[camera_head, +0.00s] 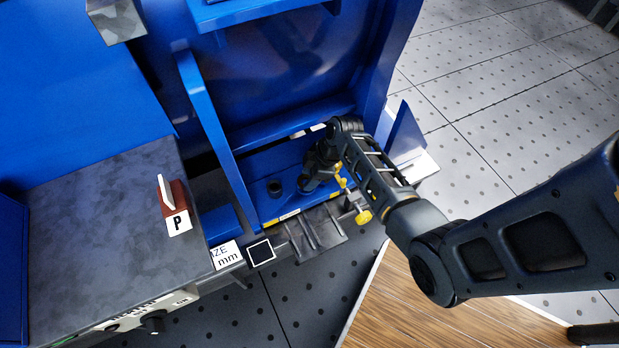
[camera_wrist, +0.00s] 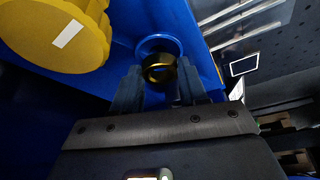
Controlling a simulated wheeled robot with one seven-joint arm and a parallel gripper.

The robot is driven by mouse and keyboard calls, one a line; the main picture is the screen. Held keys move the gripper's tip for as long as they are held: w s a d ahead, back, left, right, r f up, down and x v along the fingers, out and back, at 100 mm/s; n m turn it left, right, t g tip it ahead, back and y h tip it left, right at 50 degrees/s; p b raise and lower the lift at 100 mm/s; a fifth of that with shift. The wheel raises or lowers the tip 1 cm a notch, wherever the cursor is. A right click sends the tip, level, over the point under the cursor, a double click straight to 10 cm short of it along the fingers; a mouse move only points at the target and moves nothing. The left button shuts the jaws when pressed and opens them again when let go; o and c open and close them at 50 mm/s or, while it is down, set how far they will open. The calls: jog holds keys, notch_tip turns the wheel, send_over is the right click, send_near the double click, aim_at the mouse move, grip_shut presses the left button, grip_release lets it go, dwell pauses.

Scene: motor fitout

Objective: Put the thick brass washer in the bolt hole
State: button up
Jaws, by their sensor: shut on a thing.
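The thick brass washer (camera_wrist: 159,72) shows in the wrist view as a dark, gold-tinted ring between the two fingertips. My gripper (camera_wrist: 158,78) is shut on it. Just beyond the washer, a round blue-rimmed opening (camera_wrist: 158,42) in the blue plate looks like the bolt hole. The washer overlaps its near side in the picture; I cannot tell whether it is above or inside. In the head view my gripper (camera_head: 308,184) is low over the blue plate (camera_head: 265,207), and the washer cannot be made out there.
A large yellow round part (camera_wrist: 58,30) is close on the left in the wrist view. In the head view, a dark round fitting (camera_head: 275,188) is left of my gripper, a blue upright (camera_head: 212,125) stands further left, and a yellow knob (camera_head: 363,217) is at right.

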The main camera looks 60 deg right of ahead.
jog(key=shift+f, duration=0.25)
jog(key=shift+f+b, duration=0.4)
jog(key=shift+f, duration=0.1)
jog(key=shift+f, duration=0.1)
jog(key=o, duration=1.2)
jog(key=shift+s, duration=0.1)
